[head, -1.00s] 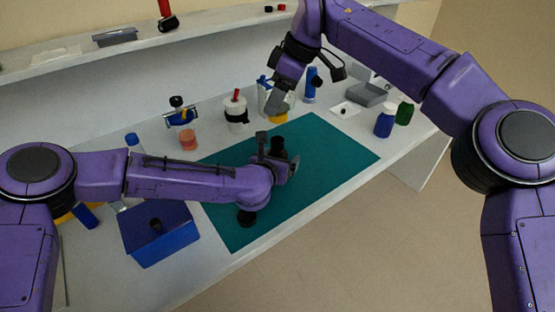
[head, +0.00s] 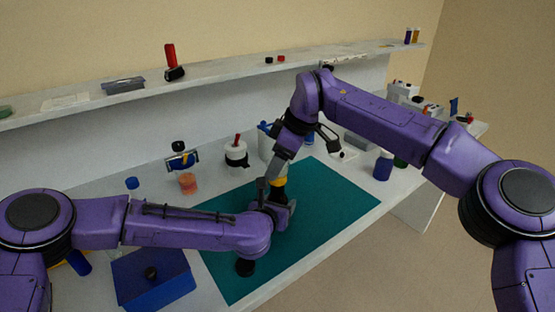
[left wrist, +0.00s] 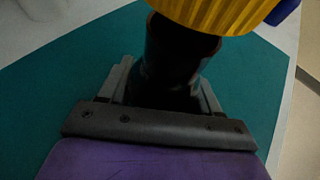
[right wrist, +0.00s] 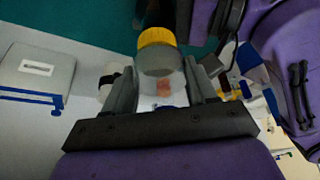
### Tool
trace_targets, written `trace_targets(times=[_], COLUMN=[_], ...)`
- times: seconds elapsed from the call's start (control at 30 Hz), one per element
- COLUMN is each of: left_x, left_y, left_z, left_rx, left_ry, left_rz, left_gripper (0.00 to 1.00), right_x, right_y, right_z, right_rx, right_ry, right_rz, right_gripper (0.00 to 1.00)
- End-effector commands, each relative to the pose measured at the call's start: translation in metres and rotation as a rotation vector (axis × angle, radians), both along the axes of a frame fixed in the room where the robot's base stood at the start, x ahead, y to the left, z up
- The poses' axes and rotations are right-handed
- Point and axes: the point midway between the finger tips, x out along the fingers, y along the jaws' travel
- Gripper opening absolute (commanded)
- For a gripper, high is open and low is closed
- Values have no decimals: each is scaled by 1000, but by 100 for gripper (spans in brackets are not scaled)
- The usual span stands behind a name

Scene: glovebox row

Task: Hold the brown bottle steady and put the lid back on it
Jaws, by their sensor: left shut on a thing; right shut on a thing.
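The brown bottle (left wrist: 172,65) looks nearly black and stands over the teal mat (head: 335,205). My left gripper (head: 277,197) is shut on it from the side; its fingers flank the bottle in the left wrist view. The ridged yellow lid (left wrist: 205,14) is at the bottle's mouth, and it also shows in the head view (head: 278,181). My right gripper (right wrist: 163,75) is shut on the lid from above, with the dark bottle beyond the lid in the right wrist view. I cannot tell whether the lid is seated or just above the rim.
A blue box (head: 152,280) with a black knob and a black round piece (head: 245,267) lie near the front. An orange-filled beaker (head: 188,183) and a white container (head: 236,156) stand behind the mat; a blue bottle (head: 383,167) stands right. The mat's right part is clear.

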Motion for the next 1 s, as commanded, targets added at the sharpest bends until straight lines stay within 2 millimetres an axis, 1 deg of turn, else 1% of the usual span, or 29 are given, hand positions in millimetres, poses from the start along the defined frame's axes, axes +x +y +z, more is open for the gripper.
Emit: trace_targets(times=[0.43, 0.73, 1.0], left_x=[0, 0, 0], left_y=[0, 0, 0], left_z=[0, 0, 0], left_rx=[0, 0, 0], left_ry=[0, 0, 0], left_rz=[0, 0, 0], left_gripper=[8, 8, 8], right_x=[0, 0, 0], right_y=[0, 0, 0], right_z=[0, -15, -17], right_rx=[0, 1, 1], right_ry=[0, 1, 0], right_rz=[1, -1, -1], right_gripper=[28, 28, 28])
